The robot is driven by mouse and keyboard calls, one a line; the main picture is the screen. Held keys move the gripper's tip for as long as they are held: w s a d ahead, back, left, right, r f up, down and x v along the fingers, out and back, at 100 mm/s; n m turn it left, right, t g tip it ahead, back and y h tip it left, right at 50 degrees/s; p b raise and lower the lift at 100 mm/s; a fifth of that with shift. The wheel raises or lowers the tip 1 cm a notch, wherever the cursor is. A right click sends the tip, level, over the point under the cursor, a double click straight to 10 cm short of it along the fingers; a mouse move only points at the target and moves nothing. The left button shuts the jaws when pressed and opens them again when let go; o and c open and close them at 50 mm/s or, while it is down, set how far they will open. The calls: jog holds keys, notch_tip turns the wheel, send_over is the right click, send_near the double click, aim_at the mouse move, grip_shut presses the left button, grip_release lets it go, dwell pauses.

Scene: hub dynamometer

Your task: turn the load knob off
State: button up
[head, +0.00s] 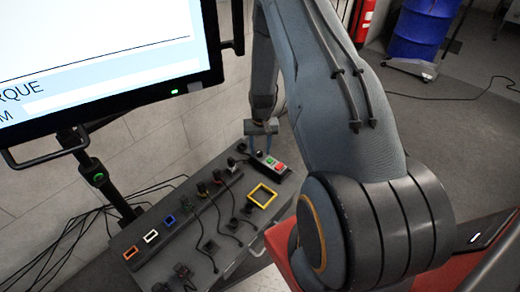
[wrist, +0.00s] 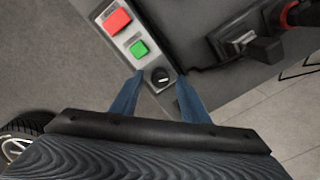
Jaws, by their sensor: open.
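The load knob (wrist: 160,76) is a small black round knob with a light mark, at the end of a grey control strip that also bears a green button (wrist: 139,48) and a red button (wrist: 116,21). My gripper (wrist: 158,90) is open in the wrist view, with one blue finger on each side of the knob. I cannot tell whether the fingers touch it. In the head view my gripper (head: 262,149) points down at the strip on the panel's far end, and the knob (head: 259,154) shows small between its fingers.
The grey panel top (head: 190,235) carries several connectors, cables and coloured frames, including a yellow frame (head: 262,196). A large monitor (head: 100,60) stands at the left. A black plug (wrist: 250,45) sits right of the knob. A blue drum (head: 420,30) stands at the back.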

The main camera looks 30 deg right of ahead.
aim_at(260, 152)
notch_tip(260, 152, up, 8)
jog(key=shift+d+f+b, duration=0.1)
jog(key=shift+f+b, duration=0.1)
jog(key=shift+b, duration=0.25)
dwell(0.5)
